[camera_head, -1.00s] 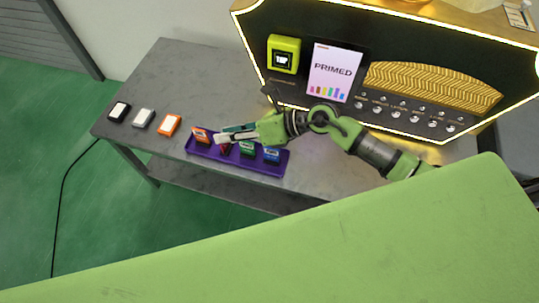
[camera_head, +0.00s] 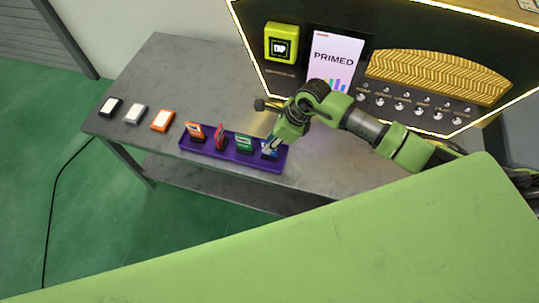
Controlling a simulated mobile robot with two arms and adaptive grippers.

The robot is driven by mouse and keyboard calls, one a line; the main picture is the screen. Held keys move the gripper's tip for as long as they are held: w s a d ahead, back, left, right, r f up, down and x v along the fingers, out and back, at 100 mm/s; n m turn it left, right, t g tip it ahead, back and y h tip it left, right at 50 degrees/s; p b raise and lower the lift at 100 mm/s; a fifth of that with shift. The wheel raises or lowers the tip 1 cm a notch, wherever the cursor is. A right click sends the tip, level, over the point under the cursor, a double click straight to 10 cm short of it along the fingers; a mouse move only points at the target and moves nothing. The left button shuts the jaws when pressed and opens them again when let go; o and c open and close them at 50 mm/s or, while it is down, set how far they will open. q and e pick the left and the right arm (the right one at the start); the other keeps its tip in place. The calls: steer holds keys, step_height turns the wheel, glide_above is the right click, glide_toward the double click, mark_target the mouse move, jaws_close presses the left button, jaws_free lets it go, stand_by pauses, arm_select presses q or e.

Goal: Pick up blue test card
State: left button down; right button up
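The blue test card (camera_head: 273,153) stands in the right end slot of the purple tray (camera_head: 213,155) on the grey table. My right gripper (camera_head: 268,147) comes in from the right and points down at the blue card. Its fingertips overlap the top of the card and partly hide it. I cannot tell whether the fingers are open or closed on it. My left gripper is not in view.
Green (camera_head: 244,143), red (camera_head: 220,137) and orange (camera_head: 195,132) cards stand left of it in the tray.

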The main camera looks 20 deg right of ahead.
mark_target(264, 154)
steer(key=shift+b+x, duration=2.1)
steer(key=shift+x, duration=1)
steer(key=shift+r, duration=0.15)
jaws_close()
